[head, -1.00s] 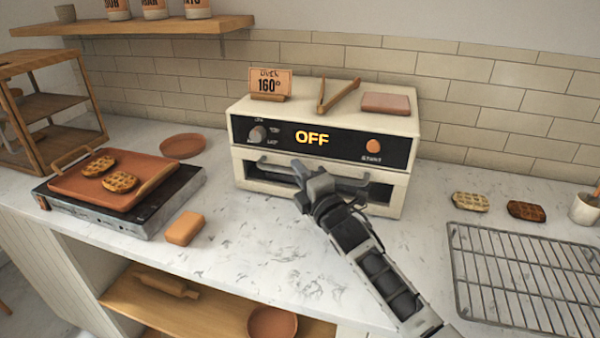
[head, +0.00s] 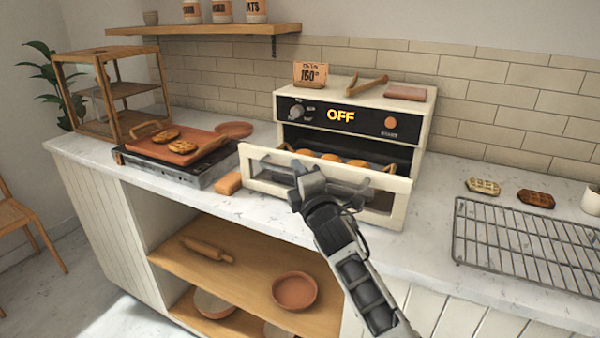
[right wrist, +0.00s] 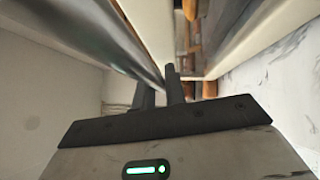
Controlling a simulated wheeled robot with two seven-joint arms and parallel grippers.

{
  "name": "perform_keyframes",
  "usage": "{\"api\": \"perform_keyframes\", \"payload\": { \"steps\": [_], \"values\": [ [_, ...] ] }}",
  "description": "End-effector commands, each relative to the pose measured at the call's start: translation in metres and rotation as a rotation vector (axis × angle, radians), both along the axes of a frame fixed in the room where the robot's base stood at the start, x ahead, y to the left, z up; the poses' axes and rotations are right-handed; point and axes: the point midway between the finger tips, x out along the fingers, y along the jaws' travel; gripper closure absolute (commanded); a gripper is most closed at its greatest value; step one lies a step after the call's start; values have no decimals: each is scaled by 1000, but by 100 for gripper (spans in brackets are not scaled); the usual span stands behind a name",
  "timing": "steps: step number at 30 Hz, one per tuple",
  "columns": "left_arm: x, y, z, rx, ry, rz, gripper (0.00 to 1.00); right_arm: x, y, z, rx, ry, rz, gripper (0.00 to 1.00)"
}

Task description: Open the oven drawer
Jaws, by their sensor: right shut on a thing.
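The cream oven (head: 424,130) stands on the counter, and its black panel (head: 345,116) reads OFF. Its drawer (head: 396,205) is pulled out toward me, with several browned round items (head: 330,158) and a wooden tray handle visible inside. My right gripper (head: 308,178) is at the drawer front and shut on the drawer handle (head: 275,172), which is partly hidden behind it. My left gripper is not in view.
A griddle (head: 175,168) with a terracotta tray and waffles stands left of the oven. An orange block (head: 228,184) lies close to the drawer's left end. A wire rack (head: 525,245) lies to the right. Tongs (head: 358,85) rest on the oven top. Open shelves (head: 240,275) are below the counter.

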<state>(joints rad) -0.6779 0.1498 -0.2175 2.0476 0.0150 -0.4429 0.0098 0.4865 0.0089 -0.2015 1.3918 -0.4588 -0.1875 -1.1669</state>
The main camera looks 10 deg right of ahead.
Motion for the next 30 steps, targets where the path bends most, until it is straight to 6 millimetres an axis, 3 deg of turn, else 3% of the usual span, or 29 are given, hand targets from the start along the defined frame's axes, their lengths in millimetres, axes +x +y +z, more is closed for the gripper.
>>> {"api": "perform_keyframes", "payload": {
  "steps": [9,24,25,27,30],
  "values": [
    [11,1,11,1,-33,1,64,-26,21,1,1,0,-8,100],
    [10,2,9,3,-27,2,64,-30,27,0,-2,0,-7,100],
    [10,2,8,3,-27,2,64,-30,27,0,-2,0,-7,82],
    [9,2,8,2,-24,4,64,-30,27,0,-2,0,-6,66],
    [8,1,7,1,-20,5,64,-30,27,1,-1,-1,-5,66]
  ]
}}
